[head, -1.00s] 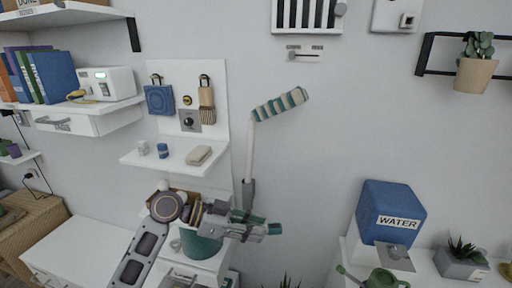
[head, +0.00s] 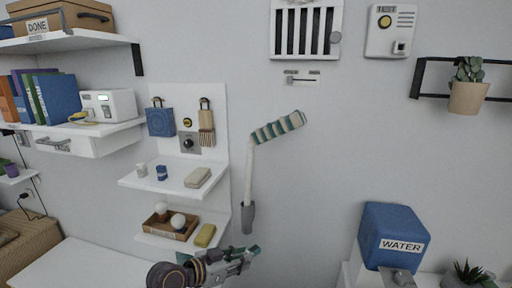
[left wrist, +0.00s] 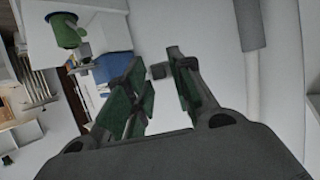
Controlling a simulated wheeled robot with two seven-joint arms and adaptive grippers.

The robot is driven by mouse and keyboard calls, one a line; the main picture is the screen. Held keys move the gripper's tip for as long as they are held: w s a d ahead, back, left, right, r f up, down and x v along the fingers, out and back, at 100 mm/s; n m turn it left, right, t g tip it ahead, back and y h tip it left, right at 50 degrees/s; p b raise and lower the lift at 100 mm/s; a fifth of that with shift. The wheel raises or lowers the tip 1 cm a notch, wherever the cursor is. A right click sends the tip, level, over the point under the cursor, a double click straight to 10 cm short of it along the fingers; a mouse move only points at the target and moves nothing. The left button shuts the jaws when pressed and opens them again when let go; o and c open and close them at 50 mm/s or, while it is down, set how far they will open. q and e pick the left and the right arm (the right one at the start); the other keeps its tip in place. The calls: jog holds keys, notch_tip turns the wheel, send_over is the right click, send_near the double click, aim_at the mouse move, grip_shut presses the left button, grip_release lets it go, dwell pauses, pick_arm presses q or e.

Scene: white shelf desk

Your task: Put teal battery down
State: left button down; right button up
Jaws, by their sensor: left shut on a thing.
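My left gripper (head: 247,259) is at the bottom middle of the head view, below and right of the lowest wall shelf and in front of the wall. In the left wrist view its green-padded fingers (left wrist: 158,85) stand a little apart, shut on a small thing. I take it for the teal battery, but it is mostly hidden and I cannot separate it from the green pads. A blue cylinder (head: 162,172) and a white cylinder (head: 141,170) stand on the middle shelf (head: 150,184). My right gripper is not in view.
The lowest shelf holds a wooden tray (head: 157,227) with white bulbs and a yellow block (head: 205,235). A pale block (head: 198,178) lies on the middle shelf. A lever with a striped grip (head: 277,127) rises from the wall. A blue WATER tank (head: 390,230) stands at right.

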pick_arm(q)
jog(key=s+a+f+n+t+y, duration=0.2)
jog(key=a+f+n+y, duration=0.3)
jog(key=a, duration=0.3)
jog(key=s+a+f+n+t+y, duration=0.2)
jog(key=a+f+n+y, duration=0.2)
jog(key=a+f, duration=0.3)
jog(key=shift+s+a+f+n+t+y, duration=0.15)
jog(key=shift+s+a+n+t+y, duration=0.35)
jog(key=shift+a, duration=0.6)
jog(key=shift+w+d, duration=0.1)
jog(key=d+r+m+g+h, duration=0.1)
jog(key=d+r+m+h, duration=0.3)
jog(key=d+r, duration=0.3)
jog(key=s+d+r+m+g+h, duration=0.1)
jog(key=d+r+m+h, duration=0.3)
jog(key=d+r, duration=0.4)
notch_tip(320, 180, up, 7)
jog(key=shift+f+g, duration=0.2)
jog(key=shift+g, duration=0.6)
dwell(0.3)
